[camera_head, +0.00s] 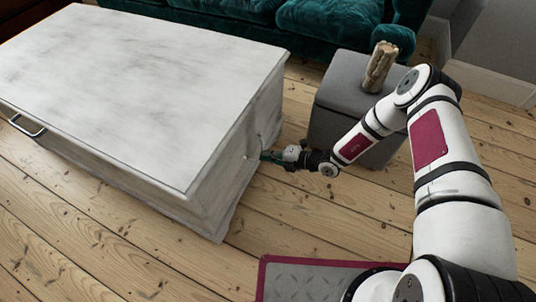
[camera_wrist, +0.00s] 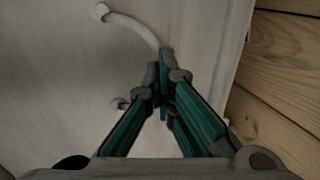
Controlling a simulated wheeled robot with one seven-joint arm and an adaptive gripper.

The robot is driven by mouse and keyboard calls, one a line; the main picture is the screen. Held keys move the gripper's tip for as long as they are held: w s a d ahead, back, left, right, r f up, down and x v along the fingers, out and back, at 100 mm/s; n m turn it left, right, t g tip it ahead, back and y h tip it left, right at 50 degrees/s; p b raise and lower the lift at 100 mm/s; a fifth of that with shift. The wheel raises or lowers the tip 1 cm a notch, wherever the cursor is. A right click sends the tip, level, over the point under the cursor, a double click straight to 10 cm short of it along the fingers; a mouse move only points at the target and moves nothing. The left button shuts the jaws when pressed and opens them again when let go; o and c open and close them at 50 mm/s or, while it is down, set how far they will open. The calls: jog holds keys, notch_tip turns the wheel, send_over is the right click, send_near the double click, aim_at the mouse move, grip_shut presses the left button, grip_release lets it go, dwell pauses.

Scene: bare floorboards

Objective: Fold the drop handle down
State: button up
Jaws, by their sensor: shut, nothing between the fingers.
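A whitewashed wooden chest (camera_head: 130,80) stands on the floor. The drop handle is a pale curved bar on its right end face, small in the head view (camera_head: 260,138). In the wrist view the handle (camera_wrist: 130,27) arcs from a round mount at upper left toward my fingertips, which hide its near part. A second mount (camera_wrist: 120,103) shows lower down. My gripper (camera_head: 266,156) is shut and empty beside the end face. Its green fingers meet (camera_wrist: 163,70) close to the handle's bar; I cannot tell whether they touch it.
A grey box stool (camera_head: 345,100) with a wooden piece (camera_head: 380,66) on top stands just behind my forearm. A teal sofa (camera_head: 310,17) is at the back. Bare floorboards (camera_head: 300,215) lie clear right of the chest.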

jog(key=o, duration=0.6)
jog(key=shift+c, duration=0.2)
jog(key=v, duration=1.2)
jog(key=shift+r, duration=0.1)
